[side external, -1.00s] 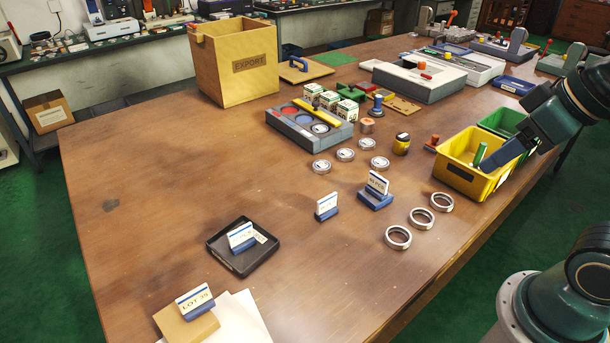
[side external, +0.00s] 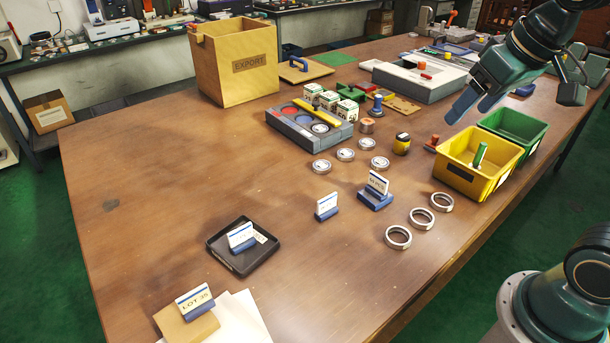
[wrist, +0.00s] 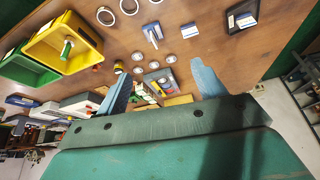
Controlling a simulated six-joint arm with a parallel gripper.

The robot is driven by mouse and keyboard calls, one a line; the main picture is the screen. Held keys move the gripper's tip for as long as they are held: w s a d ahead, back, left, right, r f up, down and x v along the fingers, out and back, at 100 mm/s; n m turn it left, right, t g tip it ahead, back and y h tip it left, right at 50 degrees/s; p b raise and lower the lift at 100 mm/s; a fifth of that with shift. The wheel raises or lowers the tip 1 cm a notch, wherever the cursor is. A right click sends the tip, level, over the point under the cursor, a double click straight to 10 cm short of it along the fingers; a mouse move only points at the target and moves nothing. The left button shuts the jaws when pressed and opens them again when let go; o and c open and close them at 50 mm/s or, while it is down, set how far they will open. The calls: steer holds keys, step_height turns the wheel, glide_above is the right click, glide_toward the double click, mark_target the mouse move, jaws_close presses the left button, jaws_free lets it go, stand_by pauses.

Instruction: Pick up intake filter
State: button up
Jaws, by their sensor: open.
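I cannot tell for certain which object is the intake filter, as the small labels are not readable. Several white and green boxes (side external: 329,100) stand behind the grey tray with round wells (side external: 310,127); they also show between my fingers in the wrist view (wrist: 150,91). My gripper (side external: 468,106) is open above the table, behind the yellow bin and right of the boxes. In the wrist view my blue fingers (wrist: 163,84) are wide apart, with nothing held between them. A green piece (side external: 481,155) stands in the yellow bin (side external: 466,180).
A green bin (side external: 521,125) adjoins the yellow one. Several metal rings (side external: 398,237) and flat round discs (side external: 345,155) lie in the open. A tall EXPORT box (side external: 215,85) stands at the back left. The left of the table is clear.

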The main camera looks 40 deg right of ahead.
steer(key=w+d+m+g, duration=0.1)
steer(key=w+d, duration=0.2)
steer(key=w, duration=0.3)
steer(key=w+d+m, duration=0.1)
steer(key=w+d, duration=0.2)
steer(key=w, duration=0.2)
steer(key=m+g, duration=0.3)
steer(key=m, duration=0.3)
glide_above(404, 135)
steer(key=s+a, duration=0.2)
step_height(404, 135, down, 20)
steer(key=shift+h, duration=0.3)
steer(key=f, duration=0.2)
steer(key=w+f, duration=0.1)
steer(key=f, duration=0.2)
steer(key=d+f, duration=0.1)
steer(key=f, duration=0.1)
steer(key=shift+w+f, duration=0.15)
steer(key=shift+f, duration=0.6)
steer(key=shift+d+f, duration=0.1)
steer(key=shift+w+d+f, duration=0.1)
steer(key=shift+w+f, duration=0.05)
steer(key=shift+f, duration=0.65)
steer(key=shift+w+d+f, duration=0.15)
steer(key=shift+f, duration=0.7)
steer(key=shift+w+d+f, duration=0.1)
steer(key=shift+w+f, duration=0.05)
steer(key=shift+f, duration=0.65)
